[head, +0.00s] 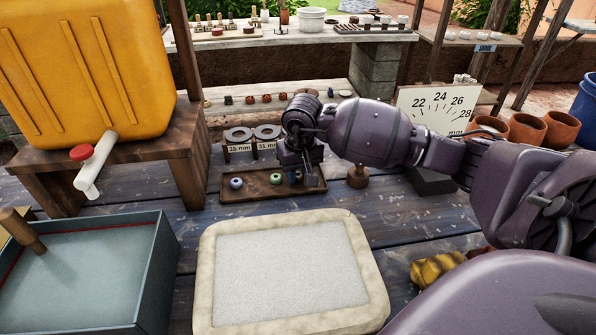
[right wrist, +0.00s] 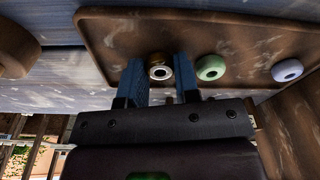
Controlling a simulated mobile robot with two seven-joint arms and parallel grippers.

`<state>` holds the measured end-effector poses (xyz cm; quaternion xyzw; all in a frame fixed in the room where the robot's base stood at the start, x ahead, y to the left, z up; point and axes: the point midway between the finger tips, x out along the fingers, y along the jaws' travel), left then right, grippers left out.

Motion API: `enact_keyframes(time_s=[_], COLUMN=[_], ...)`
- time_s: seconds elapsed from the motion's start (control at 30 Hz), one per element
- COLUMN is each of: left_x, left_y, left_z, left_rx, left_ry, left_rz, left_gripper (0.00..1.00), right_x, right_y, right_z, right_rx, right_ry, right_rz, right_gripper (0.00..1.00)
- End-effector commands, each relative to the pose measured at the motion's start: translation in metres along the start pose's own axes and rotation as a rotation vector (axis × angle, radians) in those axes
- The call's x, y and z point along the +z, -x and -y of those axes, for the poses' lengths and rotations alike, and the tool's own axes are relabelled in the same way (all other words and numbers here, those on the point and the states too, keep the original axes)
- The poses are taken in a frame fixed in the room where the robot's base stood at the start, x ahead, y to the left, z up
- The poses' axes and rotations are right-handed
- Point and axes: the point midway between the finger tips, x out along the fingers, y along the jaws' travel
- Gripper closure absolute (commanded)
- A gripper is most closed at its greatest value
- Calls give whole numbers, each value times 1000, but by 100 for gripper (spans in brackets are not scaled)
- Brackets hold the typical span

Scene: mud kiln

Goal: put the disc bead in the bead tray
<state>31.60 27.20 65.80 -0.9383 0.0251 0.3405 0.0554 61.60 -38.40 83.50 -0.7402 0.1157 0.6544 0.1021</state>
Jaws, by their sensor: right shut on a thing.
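The bead tray (head: 262,196) is a shallow brown wooden tray on the dark plank table; it also shows in the right wrist view (right wrist: 112,32). A blue bead (head: 236,183) and a green bead (head: 276,179) lie in it, apart from each other. My right gripper (head: 298,178) is low over the tray's right part. In the right wrist view its blue fingers are shut on a brownish bead with a pale ring around its hole (right wrist: 160,71), probably the disc bead. I cannot tell whether this bead touches the tray floor. My left gripper is not in view.
A gauge stand (head: 238,147) with two rings stands behind the tray. A round wooden piece (head: 358,177) is to its right. A pale framed slab (head: 290,272) lies in front, a blue-grey box (head: 150,270) at left. A yellow container (head: 85,75) sits on a wooden stand.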

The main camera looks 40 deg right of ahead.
Motion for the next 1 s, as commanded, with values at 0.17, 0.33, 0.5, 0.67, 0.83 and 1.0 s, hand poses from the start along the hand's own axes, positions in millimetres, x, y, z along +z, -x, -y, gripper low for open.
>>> enact_keyframes(time_s=[0.17,0.33,0.5,0.67,0.83,1.0], left_x=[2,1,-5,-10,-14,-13], left_y=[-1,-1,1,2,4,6], left_z=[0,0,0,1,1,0], left_rx=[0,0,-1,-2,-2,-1], left_ry=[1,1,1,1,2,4], left_rz=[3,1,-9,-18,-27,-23], left_gripper=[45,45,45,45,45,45], right_x=[0,0,0,-1,-1,-1], right_y=[-3,-2,3,24,59,90], right_z=[0,0,0,0,0,0], right_rx=[0,0,-2,-1,0,0], right_ry=[0,0,0,3,2,1], right_rz=[1,1,-1,-6,-8,-6], right_gripper=[60,60,60,60,60,60])
